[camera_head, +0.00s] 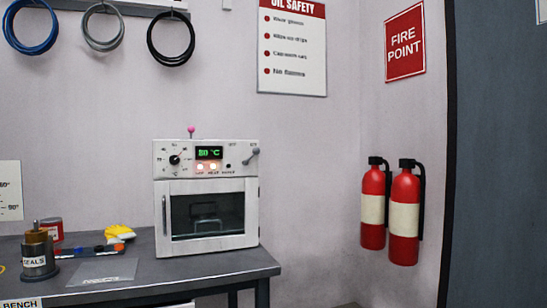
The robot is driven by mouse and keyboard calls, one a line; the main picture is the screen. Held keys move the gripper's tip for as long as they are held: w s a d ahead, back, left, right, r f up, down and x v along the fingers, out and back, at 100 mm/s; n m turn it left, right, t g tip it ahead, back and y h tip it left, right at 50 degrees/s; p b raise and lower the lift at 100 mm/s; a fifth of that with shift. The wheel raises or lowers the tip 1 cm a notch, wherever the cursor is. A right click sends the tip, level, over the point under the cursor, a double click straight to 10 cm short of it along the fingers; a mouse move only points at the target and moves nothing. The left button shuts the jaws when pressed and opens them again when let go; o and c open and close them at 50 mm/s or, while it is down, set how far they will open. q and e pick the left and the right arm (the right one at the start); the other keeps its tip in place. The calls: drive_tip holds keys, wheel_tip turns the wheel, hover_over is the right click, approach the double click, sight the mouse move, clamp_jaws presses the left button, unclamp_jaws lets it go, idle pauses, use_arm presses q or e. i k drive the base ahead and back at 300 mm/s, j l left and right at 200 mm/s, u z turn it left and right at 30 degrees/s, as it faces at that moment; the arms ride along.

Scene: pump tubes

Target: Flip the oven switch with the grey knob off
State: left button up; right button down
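A white oven (208,188) stands on the bench, with its windowed door shut. A switch with a grey knob (255,151) is at the right end of its control panel; its lever leans up and to the right. A pink ball knob (191,130) stands up above the oven's top edge. The green display (209,153) reads 80 °C. Two lamps (206,167) glow below it, and a dark spot beside them is unlit. A black dial (174,160) is at the panel's left. Neither gripper is in view.
The dark bench (130,275) holds a seals can (38,258), a red tin (52,230), a yellow item (119,232) and a flat clear sheet (103,272). Two fire extinguishers (404,215) hang on the wall to the right. The space before the oven looks clear.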

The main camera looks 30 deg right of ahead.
sight(255, 150)
drive_tip(key=i+l, duration=0.15)
drive_tip(key=l, duration=0.35)
drive_tip(key=i+l+u, duration=0.15)
drive_tip(key=l, duration=0.35)
drive_tip(key=i+l, duration=0.1)
drive_tip(key=l, duration=0.4)
drive_tip(key=i+l+u, duration=0.15)
drive_tip(key=l, duration=0.85)
drive_tip(key=i+u, duration=0.05)
